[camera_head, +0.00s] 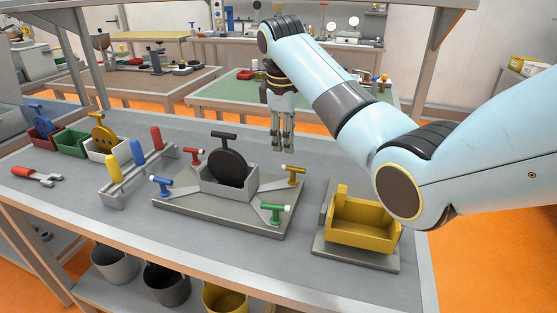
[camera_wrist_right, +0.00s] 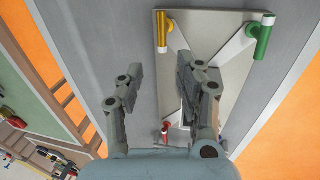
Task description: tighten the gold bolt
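The gold bolt (camera_head: 293,176) has a T-shaped handle and stands at the back right corner of a grey fixture plate (camera_head: 205,222). It also shows near the top of the right wrist view (camera_wrist_right: 165,30). My right gripper (camera_head: 283,147) hangs fingers-down, above and slightly behind the gold bolt. In the right wrist view my right gripper (camera_wrist_right: 160,68) has its fingers apart with nothing between them, and the gold bolt lies beyond the fingertips. The red bolt (camera_head: 193,157), blue bolt (camera_head: 161,186) and green bolt (camera_head: 275,212) stand at the plate's other corners. My left gripper is not in view.
A grey box with a black wheel (camera_head: 228,168) stands mid-plate. A yellow bin (camera_head: 362,226) is on the right, below my right arm. A rack with yellow, blue and red handles (camera_head: 138,150), several small bins and a red wrench (camera_head: 37,174) are on the left.

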